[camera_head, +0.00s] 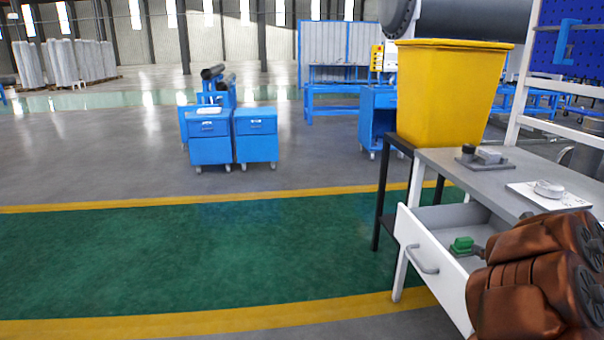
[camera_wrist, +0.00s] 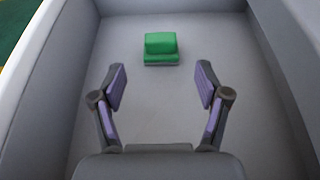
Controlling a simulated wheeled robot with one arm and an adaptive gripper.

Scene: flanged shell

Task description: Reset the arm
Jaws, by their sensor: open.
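My gripper (camera_wrist: 160,88) shows in the wrist view with its two purple-padded fingers spread apart and nothing between them. It points into an open white drawer (camera_head: 430,258), whose light grey floor (camera_wrist: 160,125) and walls fill the wrist view. A green block on a grey base (camera_wrist: 161,48) lies on the drawer floor, ahead of the fingertips and apart from them. The block also shows in the head view (camera_head: 462,245). In the head view my brown arm covers the right part of the drawer, and the gripper is hidden.
The drawer is pulled out under a grey-topped workbench (camera_head: 440,163). A small grey fixture (camera_head: 484,156) and a white plate with a round part (camera_head: 548,190) lie on top. A yellow bin (camera_head: 450,95) stands behind. The green floor lane (camera_head: 200,255) is clear.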

